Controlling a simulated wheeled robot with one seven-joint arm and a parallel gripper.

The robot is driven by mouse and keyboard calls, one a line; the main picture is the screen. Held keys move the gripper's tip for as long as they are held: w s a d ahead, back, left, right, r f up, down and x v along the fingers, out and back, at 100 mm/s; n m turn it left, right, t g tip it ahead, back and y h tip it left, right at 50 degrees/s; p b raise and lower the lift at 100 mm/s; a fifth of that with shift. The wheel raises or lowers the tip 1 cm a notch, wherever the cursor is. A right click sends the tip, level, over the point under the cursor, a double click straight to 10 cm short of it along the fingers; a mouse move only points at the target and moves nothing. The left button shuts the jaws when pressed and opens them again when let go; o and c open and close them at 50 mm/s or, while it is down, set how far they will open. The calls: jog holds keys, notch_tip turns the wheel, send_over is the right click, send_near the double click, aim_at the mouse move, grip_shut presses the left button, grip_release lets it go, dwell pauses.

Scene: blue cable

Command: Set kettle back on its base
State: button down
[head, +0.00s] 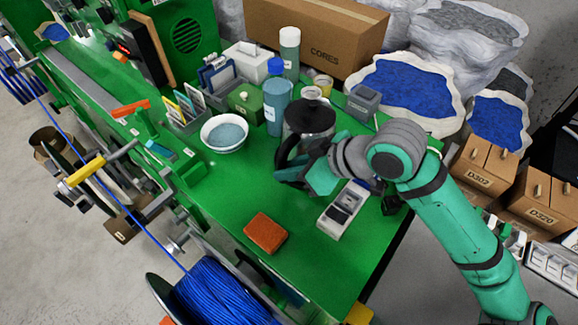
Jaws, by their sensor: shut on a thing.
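The kettle (311,119) has a black lid with a knob, a grey see-through body and a black handle on its near left side. It looks upright, at the right part of the green bench. My gripper (290,168) is at the handle, on the near side of the kettle, and is shut on it. My wrist and gripper hide the kettle's lower part, so I cannot tell whether it is raised or resting. I cannot make out the kettle's base.
A grey device (342,210) and an orange sponge (265,232) lie nearer. Bench space left of the sponge is clear.

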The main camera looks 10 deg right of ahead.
jog(key=c, duration=1.9)
grip_release()
jog(key=shift+f, duration=0.1)
jog(key=shift+c, duration=0.2)
jog(key=v, duration=1.1)
jog(key=shift+d, duration=0.1)
